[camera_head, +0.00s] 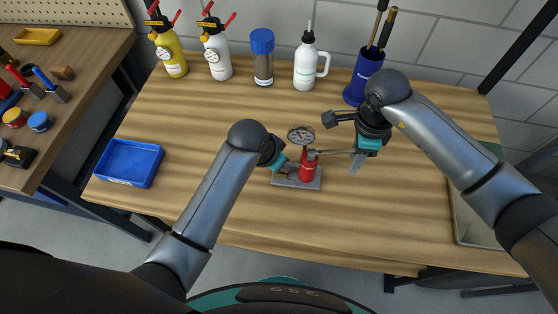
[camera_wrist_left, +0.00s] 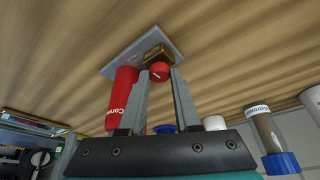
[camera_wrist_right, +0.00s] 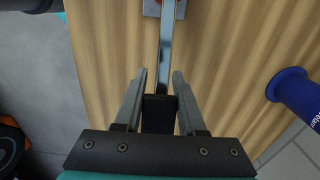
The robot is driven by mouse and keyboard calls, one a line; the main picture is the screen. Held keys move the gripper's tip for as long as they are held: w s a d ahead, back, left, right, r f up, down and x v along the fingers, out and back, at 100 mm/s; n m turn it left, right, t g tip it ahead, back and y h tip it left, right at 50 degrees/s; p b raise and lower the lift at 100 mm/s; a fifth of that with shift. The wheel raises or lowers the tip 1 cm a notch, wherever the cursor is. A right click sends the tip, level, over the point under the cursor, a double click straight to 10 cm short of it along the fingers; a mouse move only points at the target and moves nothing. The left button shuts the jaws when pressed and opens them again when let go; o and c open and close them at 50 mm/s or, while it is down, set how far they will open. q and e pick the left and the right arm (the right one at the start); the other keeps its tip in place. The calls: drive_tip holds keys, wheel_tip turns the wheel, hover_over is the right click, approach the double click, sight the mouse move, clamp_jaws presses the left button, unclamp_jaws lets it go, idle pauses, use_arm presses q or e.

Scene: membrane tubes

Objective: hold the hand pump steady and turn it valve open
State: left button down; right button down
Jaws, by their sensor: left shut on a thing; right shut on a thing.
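The hand pump (camera_head: 307,170) has a red cylinder on a grey base plate (camera_head: 300,184), with a round gauge (camera_head: 301,134) above it. It stands upright on the table. In the left wrist view, a red valve knob (camera_wrist_left: 160,71) sits on a brass block (camera_wrist_left: 157,54) beside the red cylinder (camera_wrist_left: 122,98). My left gripper (camera_head: 282,166) is shut on this knob, its fingertips on either side. The pump's lever (camera_wrist_right: 167,40) reaches right, ending in a black grip (camera_wrist_right: 159,108). My right gripper (camera_head: 357,158) is shut on that grip. The left gripper partly hides the valve in the head view.
A blue tray (camera_head: 129,163) lies at the left. Spray bottles (camera_head: 171,55), a blue-capped jar (camera_head: 262,65), a white bottle (camera_head: 305,66) and a blue cup (camera_head: 364,75) line the back edge. A grey-green tray (camera_head: 468,220) is at the right. The table's front edge is close to the pump.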

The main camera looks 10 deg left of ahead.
use_arm(q)
drive_tip(key=shift+d+n+t+y, duration=0.15)
drive_tip(key=shift+n+y, duration=0.3)
drive_tip(key=shift+n, duration=0.65)
drive_tip(key=shift+d+n+t+y, duration=0.15)
drive_tip(key=shift+n+y, duration=0.3)
drive_tip(key=shift+n, duration=0.65)
drive_tip(key=shift+a, duration=0.15)
drive_tip(key=c, duration=0.6)
unclamp_jaws()
drive_tip(key=shift+s+r, duration=0.1)
drive_tip(key=v, duration=1.1)
drive_tip(key=shift+s+r, duration=0.2)
drive_tip(key=shift+r, duration=0.15)
